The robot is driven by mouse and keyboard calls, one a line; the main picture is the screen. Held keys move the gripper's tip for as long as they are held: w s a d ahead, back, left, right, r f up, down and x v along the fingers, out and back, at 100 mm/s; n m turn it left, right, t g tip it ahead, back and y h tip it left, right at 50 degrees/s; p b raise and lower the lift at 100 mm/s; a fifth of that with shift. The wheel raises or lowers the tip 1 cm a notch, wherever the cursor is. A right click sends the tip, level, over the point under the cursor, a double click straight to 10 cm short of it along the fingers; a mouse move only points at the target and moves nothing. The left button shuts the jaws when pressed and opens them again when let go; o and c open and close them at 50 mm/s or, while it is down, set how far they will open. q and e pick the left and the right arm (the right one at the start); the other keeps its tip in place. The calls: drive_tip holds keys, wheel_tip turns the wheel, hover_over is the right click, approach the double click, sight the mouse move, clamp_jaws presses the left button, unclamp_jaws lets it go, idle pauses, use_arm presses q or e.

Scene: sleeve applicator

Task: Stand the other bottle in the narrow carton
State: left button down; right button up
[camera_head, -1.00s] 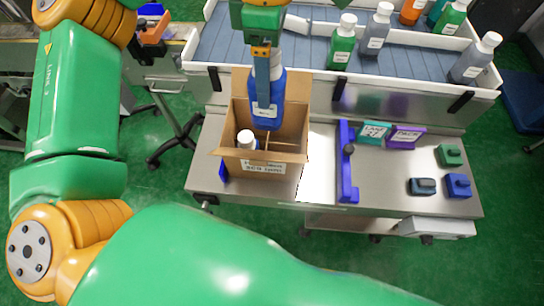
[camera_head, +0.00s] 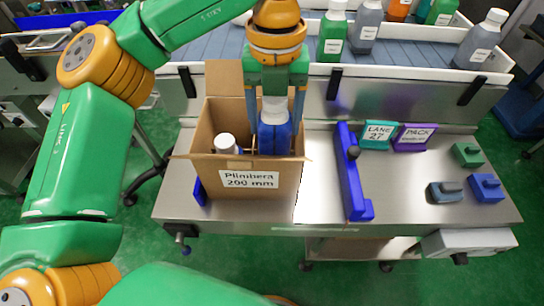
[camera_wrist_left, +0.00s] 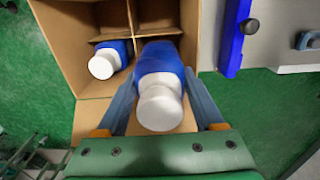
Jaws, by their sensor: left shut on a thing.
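The open carton (camera_head: 205,172), labelled "Plimbera 200 mm", stands on the steel bench with divided compartments. A blue bottle with a white cap (camera_head: 226,144) stands in its left part; it also shows in the left wrist view (camera_wrist_left: 103,62). My left gripper (camera_head: 275,112) is shut on the other blue, white-capped bottle (camera_head: 274,136). That bottle is roughly upright in the right part of the carton, its lower end hidden by the front wall. In the left wrist view the bottle (camera_wrist_left: 158,75) sits between the fingers, right of a divider. Whether it touches the floor cannot be told. My right gripper is not in view.
A conveyor tray (camera_head: 400,72) with several bottles runs behind. Bare bench lies between rail and blocks.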

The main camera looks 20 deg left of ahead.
sight(274, 153)
use_arm(q)
wheel_tip(274, 153, down, 8)
drive_tip(key=shift+r+b, duration=0.25)
drive_tip(key=shift+b, duration=0.05)
drive_tip(key=shift+s, duration=0.1)
drive_tip(key=shift+f+b, duration=0.6)
drive_tip(key=shift+b, duration=0.05)
drive_tip(key=shift+c, duration=1.4)
unclamp_jaws()
